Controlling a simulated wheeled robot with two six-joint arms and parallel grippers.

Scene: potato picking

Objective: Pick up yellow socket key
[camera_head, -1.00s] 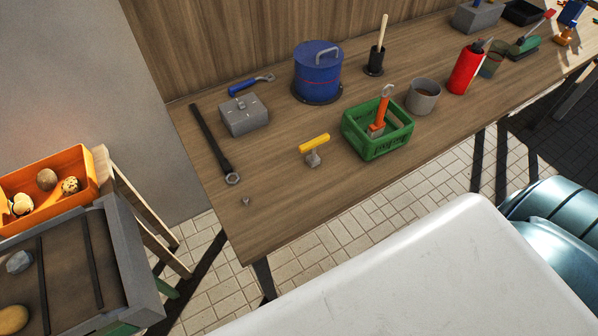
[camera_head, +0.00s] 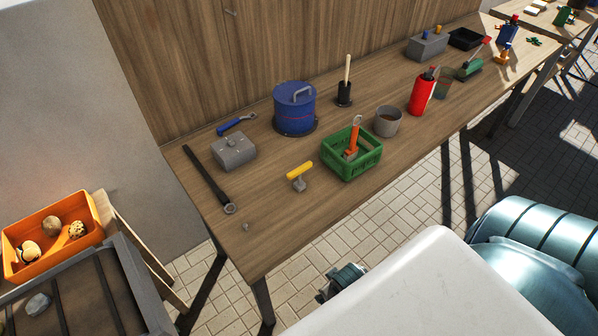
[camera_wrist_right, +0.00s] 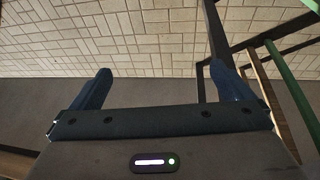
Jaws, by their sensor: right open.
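The yellow socket key (camera_head: 299,171) has a yellow crossbar handle on a short grey shaft. It stands on the wooden workbench (camera_head: 262,225) near the front edge, left of the green crate, in the head view. My right gripper (camera_wrist_right: 163,82) shows in its wrist view with its two dark fingers wide apart and nothing between them. It is over paved floor, and the key is not in that view. A small dark teal mechanism (camera_head: 342,282) shows below the bench in the head view; I cannot tell which part it is. My left gripper is not identifiable.
A green crate (camera_head: 372,163) holding an orange-handled tool is right of the key. A grey box (camera_head: 233,151), black wrench (camera_head: 205,178), blue pot (camera_head: 294,110), grey cup (camera_head: 388,121) and red bottle (camera_head: 421,94) stand around. An orange bin (camera_head: 42,268) is at left.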

